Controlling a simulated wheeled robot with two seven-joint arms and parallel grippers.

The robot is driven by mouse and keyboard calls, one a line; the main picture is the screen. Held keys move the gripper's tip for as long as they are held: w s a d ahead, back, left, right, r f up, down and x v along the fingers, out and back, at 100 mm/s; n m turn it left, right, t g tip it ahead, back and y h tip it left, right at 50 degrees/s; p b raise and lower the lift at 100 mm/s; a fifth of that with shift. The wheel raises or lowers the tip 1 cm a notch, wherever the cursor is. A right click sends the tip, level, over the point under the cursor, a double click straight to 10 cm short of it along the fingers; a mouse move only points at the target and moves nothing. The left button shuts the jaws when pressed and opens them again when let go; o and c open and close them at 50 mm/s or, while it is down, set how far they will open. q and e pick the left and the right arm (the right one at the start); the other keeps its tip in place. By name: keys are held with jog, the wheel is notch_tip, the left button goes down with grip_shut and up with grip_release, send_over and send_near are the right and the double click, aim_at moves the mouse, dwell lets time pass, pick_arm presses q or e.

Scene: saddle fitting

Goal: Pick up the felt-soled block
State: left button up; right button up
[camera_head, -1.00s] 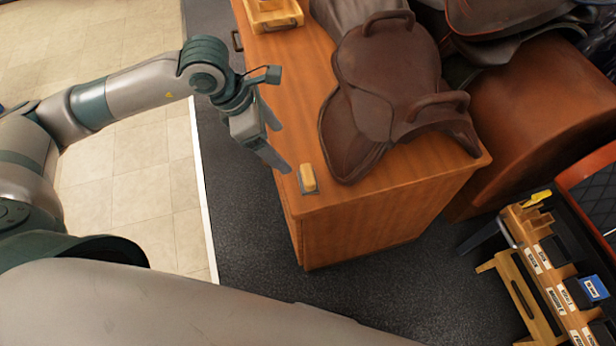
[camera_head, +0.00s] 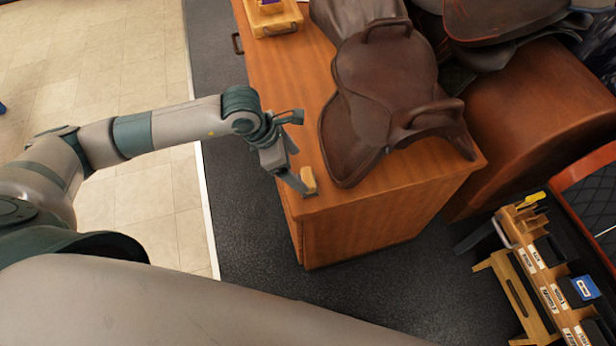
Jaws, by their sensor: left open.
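The felt-soled block (camera_head: 310,181) is a small yellow-tan wooden block with a grey sole. It sits on the near left corner of the wooden cabinet top (camera_head: 281,87). My left gripper (camera_head: 301,186) is open and its fingertips are at the block's left side, covering part of it. I cannot tell whether the fingers touch the block or straddle it. My right gripper is not in view.
A brown leather saddle (camera_head: 383,90) stands on the cabinet close to the right of the block. A wooden tray (camera_head: 276,26) lies at the cabinet's far end. A tool rack (camera_head: 533,262) with dark and blue boxes stands at lower right.

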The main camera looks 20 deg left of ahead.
aim_at(307, 177)
pick_arm(q)
jog(key=shift+p+x, duration=0.3)
jog(key=shift+x, duration=1.2)
jog(key=shift+p+x, duration=1.3)
jog(key=shift+x, duration=1.3)
jog(key=shift+a, duration=0.1)
jog(key=c, duration=1.1)
jog(key=shift+c, duration=0.2)
